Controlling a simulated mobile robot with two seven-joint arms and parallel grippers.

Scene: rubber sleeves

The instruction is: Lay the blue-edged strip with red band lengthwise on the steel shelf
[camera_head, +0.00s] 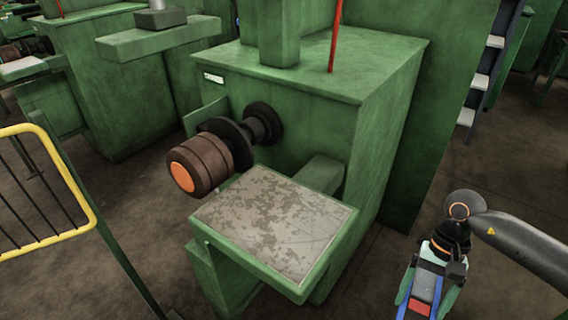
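The blue-edged strip (423,285) is at the lower right, with a red band (420,307) near the bottom edge of the picture. Its lower end is cut off by the frame. My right gripper (432,286) holds the strip, with a greenish finger along each side. The strip is to the right of the steel shelf (275,225) and apart from it. The shelf is a worn, stained grey plate in a green frame, and its top is bare. My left gripper is not in view.
A green machine (310,130) stands behind the shelf. Its dark spindle with a brown, orange-faced roller (200,165) juts out over the shelf's back left. A yellow railing (70,170) stands at the left. Dark floor (385,265) lies between shelf and my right arm.

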